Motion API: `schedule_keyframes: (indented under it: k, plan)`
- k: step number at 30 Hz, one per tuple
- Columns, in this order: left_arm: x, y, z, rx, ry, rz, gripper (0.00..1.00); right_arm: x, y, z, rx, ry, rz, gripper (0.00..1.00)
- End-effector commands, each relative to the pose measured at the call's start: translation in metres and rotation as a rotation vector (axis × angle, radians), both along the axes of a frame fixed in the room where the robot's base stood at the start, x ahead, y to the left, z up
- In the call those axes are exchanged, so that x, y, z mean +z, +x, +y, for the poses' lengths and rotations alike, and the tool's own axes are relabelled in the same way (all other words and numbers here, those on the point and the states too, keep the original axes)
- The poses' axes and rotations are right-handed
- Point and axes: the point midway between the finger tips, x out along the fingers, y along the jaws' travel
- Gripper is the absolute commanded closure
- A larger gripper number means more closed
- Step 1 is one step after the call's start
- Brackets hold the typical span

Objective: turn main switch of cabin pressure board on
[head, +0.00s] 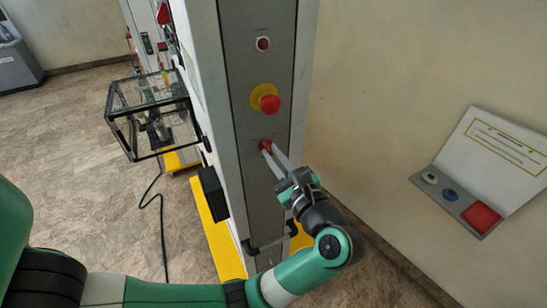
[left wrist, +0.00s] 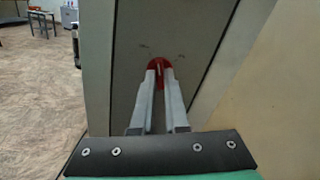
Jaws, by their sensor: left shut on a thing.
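The cabin pressure board (head: 252,190) is a tall grey panel on a pale column. Its red main switch (head: 264,144) is low on the panel, under a red emergency button on a yellow base. My left gripper (head: 268,150) reaches it from the lower right and is shut on it. In the left wrist view my fingertips (left wrist: 159,68) sit on the red switch (left wrist: 158,64), with its upper rim and a small pale mark showing between them. The fingers hide the rest of it, and I cannot tell its exact angle. My right gripper is not in view.
The red button (head: 271,104) and a small red indicator (head: 263,44) are above the switch. A black handle (head: 268,246) is below. A wall box with a large red button (head: 481,217) stands at right. A clear framed case (head: 150,115) is at left.

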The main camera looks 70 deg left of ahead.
Motion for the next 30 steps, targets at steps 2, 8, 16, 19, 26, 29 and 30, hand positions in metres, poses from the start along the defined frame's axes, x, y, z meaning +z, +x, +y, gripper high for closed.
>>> schedule_keyframes:
  k: [2, 8, 16, 19, 26, 29, 30]
  plan:
    - [0.000, 0.000, 0.000, 0.001, -0.006, 0.071, 1.00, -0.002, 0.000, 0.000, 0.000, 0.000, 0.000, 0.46]
    - [0.001, -0.001, 0.000, 0.001, -0.025, 0.261, 1.00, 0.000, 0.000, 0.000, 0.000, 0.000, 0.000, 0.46]
    - [0.002, -0.001, 0.000, 0.001, -0.050, 0.518, 1.00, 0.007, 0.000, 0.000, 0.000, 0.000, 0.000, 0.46]
    - [0.003, -0.001, 0.000, 0.001, -0.060, 0.611, 1.00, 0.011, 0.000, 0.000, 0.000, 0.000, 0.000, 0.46]
    - [0.003, -0.001, 0.000, 0.001, -0.081, 0.822, 1.00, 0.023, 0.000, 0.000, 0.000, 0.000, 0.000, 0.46]
    - [0.004, -0.001, 0.000, 0.000, -0.088, 0.901, 1.00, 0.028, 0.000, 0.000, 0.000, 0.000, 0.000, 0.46]
    - [0.004, -0.001, 0.000, 0.000, -0.091, 0.931, 1.00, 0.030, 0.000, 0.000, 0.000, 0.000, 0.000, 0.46]
